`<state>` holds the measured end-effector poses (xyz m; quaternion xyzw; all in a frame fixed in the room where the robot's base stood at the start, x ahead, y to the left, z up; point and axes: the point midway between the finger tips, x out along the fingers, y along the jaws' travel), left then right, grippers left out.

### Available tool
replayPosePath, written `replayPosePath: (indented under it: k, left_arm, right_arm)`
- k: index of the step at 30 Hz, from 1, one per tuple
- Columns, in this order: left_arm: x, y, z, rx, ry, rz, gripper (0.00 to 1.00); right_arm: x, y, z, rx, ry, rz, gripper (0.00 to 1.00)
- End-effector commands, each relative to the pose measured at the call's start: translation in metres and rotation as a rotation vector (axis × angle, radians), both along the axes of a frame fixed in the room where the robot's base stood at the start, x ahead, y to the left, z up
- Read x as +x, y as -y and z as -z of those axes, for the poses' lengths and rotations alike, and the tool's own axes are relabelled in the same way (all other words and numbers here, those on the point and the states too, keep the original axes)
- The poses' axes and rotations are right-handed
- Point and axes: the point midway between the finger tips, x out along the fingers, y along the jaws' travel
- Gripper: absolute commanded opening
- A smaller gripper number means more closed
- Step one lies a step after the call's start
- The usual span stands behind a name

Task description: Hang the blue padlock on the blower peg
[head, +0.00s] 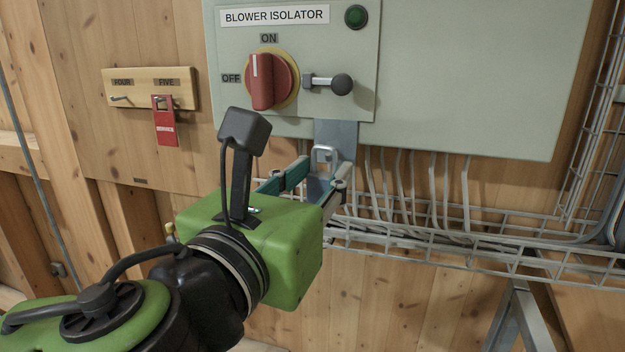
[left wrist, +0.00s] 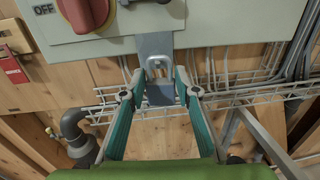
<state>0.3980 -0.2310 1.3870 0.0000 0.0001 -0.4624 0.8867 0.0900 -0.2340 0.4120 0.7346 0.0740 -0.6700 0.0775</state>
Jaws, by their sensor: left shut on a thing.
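My left gripper (head: 311,182) is shut on a padlock with a grey-blue body (head: 317,189) and a pale metal shackle (head: 325,155). In the left wrist view the padlock body (left wrist: 160,94) sits between the fingertips of the left gripper (left wrist: 160,93), shackle up. The shackle overlaps a grey metal plate (head: 336,133) below the blower isolator panel (head: 232,104); the plate also shows in the left wrist view (left wrist: 154,45). I see no clear peg on the plate, and cannot tell whether the shackle touches it or is around anything. My right gripper is not in view.
A red rotary switch (head: 266,82) and a black-knobbed plunger (head: 341,84) are on the panel. A wooden board (head: 188,88) marked FOUR and FIVE carries a red tag (head: 164,122); its FOUR hook (head: 121,99) is bare. A wire cable tray (head: 450,250) runs below the panel.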

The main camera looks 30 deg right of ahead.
Motion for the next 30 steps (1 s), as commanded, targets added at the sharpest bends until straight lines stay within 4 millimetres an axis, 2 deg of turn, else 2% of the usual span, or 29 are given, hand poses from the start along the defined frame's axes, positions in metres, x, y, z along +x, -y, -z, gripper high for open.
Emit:
replayPosePath:
  k: [16, 30]
  left_arm:
    - [0.02, 0.023, 0.007, 0.0, 0.001, -0.001, 0.03]
    - [0.025, 0.029, 0.011, 0.001, 0.001, 0.0, 0.03]
  right_arm:
    - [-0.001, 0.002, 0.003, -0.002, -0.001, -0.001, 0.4]
    - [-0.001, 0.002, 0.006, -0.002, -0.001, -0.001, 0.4]
